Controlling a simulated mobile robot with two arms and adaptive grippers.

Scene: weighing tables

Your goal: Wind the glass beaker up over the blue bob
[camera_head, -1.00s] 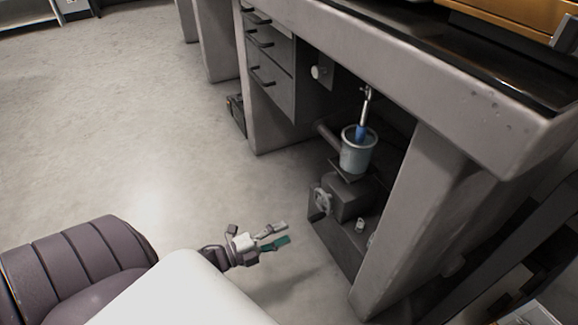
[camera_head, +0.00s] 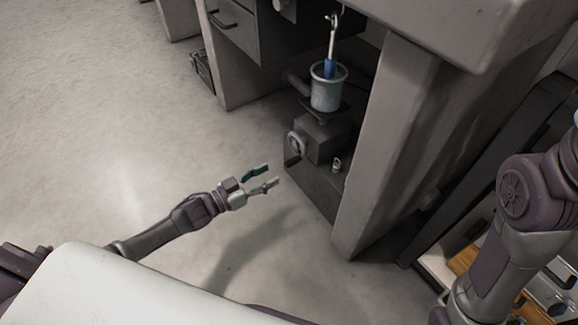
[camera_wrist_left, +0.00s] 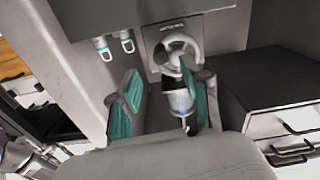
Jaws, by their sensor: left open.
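The glass beaker (camera_head: 327,96) stands on a small dark jack (camera_head: 326,137) under the table top. The blue bob (camera_head: 330,68) hangs from a metal hook, with its lower part inside the beaker's mouth. The jack's handwheel (camera_head: 295,144) faces left, toward my left gripper (camera_head: 263,178). That gripper is open and empty, a little below and left of the wheel, not touching it. In the left wrist view, the scene appears upside down; the handwheel (camera_wrist_left: 180,43) and beaker (camera_wrist_left: 180,102) show beyond the open teal fingers, one finger partly covering them. My right gripper is out of view.
A stone table leg (camera_head: 385,140) stands just right of the jack. A drawer unit (camera_head: 232,24) is behind at the left. A small knob-like part (camera_head: 337,164) sits on the base near the jack. The floor at left is clear.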

